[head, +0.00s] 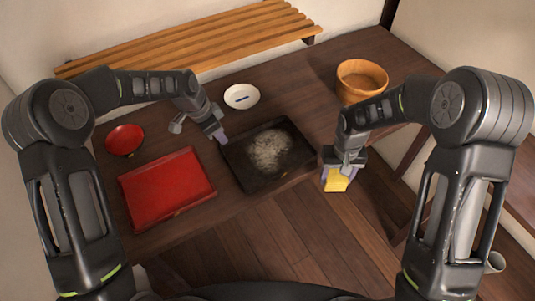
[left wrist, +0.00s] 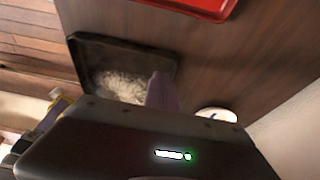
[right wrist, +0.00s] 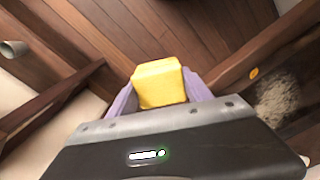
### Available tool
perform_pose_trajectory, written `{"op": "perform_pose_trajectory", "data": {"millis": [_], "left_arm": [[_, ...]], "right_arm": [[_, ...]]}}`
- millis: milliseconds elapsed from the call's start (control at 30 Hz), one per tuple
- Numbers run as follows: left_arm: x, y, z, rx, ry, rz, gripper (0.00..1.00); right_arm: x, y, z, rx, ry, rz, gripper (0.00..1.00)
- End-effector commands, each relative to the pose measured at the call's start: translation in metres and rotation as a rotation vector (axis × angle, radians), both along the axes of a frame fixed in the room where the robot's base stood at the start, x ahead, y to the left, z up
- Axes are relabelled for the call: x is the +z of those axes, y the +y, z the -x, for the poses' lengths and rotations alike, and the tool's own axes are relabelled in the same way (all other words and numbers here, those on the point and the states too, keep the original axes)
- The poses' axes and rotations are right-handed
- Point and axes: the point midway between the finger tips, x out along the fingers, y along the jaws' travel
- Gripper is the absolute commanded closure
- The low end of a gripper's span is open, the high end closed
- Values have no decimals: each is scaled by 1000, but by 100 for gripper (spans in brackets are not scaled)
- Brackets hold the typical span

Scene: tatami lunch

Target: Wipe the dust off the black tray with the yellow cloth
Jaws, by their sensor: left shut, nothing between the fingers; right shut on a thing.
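The black tray (head: 239,172) lies on the dark table with a pale grey patch of dust (head: 270,151) over its middle. The tray also shows in the left wrist view (left wrist: 85,50). The yellow cloth (head: 336,181) is a folded block, also seen in the right wrist view (right wrist: 160,84). My right gripper (head: 337,172) is shut on the cloth and holds it off the tray, beyond the tray's right end and in front of the table edge. My left gripper (head: 222,138) is shut and empty, close to the tray's far left corner.
A red tray (head: 166,187) and a red bowl (head: 125,139) are on the left of the table. A white dish (head: 241,97) stands behind the black tray. A wooden tub (head: 361,81) stands at the back right. A slatted bench (head: 195,46) runs along the wall.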

Motion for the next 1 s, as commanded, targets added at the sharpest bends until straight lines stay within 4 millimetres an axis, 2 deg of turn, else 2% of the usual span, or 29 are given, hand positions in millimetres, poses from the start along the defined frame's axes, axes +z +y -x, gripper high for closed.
{"op": "perform_pose_trajectory", "data": {"millis": [100,267,1000], "left_arm": [[-15,0,0,0,-1,0,100],[-23,0,0,0,-1,0,100],[-23,0,0,0,-1,0,100]], "right_arm": [[-8,0,0,0,0,0,75],[-11,0,0,0,0,0,75],[-11,0,0,0,0,0,75]]}}
